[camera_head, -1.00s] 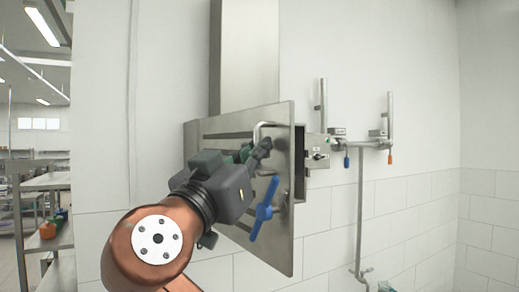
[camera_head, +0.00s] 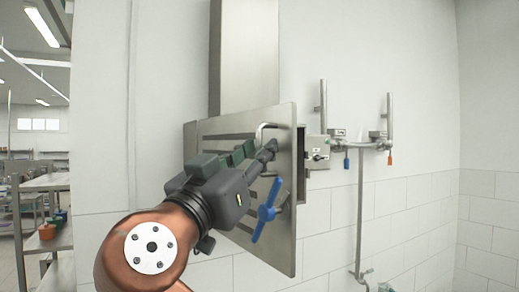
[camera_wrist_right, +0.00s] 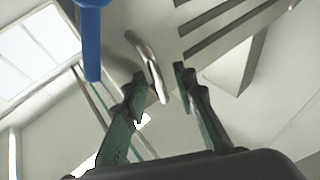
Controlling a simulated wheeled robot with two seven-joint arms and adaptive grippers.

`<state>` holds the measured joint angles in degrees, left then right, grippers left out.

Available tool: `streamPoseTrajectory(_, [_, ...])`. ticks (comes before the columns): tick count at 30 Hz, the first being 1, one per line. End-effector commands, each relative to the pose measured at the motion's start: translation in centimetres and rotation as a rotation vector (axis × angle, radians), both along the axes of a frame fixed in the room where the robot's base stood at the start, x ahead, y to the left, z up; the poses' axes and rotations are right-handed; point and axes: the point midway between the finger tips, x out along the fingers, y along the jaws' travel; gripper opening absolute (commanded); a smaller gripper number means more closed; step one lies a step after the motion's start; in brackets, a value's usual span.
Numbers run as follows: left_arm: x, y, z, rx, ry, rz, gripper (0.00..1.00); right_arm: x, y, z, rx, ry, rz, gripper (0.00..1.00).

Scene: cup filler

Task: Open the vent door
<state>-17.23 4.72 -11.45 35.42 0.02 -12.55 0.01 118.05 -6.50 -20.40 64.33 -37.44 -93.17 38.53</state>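The vent door (camera_head: 275,225) is a flat metal panel on the wall box, standing ajar with a dark gap along its right edge. It carries a curved metal handle (camera_head: 264,128) and a blue lever (camera_head: 266,211) below it. My right gripper (camera_head: 272,148) is in front of the door at the handle. In the right wrist view its fingers (camera_wrist_right: 160,84) are apart, with the handle (camera_wrist_right: 150,62) between and just beyond the tips; contact cannot be told. The blue lever (camera_wrist_right: 91,40) shows at the upper left there. My left gripper is not in view.
A metal duct (camera_head: 244,60) rises above the box. A small switch box (camera_head: 318,152) and pipes with blue and orange handles (camera_head: 389,158) are on the wall to the right. Shelves (camera_head: 45,182) stand far left. The space right of the door's front is free.

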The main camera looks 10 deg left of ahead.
Motion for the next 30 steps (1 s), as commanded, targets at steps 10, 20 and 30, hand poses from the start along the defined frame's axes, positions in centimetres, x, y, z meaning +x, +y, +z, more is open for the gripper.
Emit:
streamPoseTrajectory(10, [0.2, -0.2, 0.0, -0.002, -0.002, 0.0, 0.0, -6.1, 2.0, -2.7, -0.002, -0.001, 0.004, 0.26])
streamPoseTrajectory(20, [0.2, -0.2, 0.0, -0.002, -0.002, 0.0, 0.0, -9.5, 2.9, -4.2, 0.0, -0.001, 0.0, 0.26])
streamPoseTrajectory(30, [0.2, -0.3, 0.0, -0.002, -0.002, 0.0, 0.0, -9.7, 3.0, -4.3, -0.001, 0.0, -0.001, 0.26])
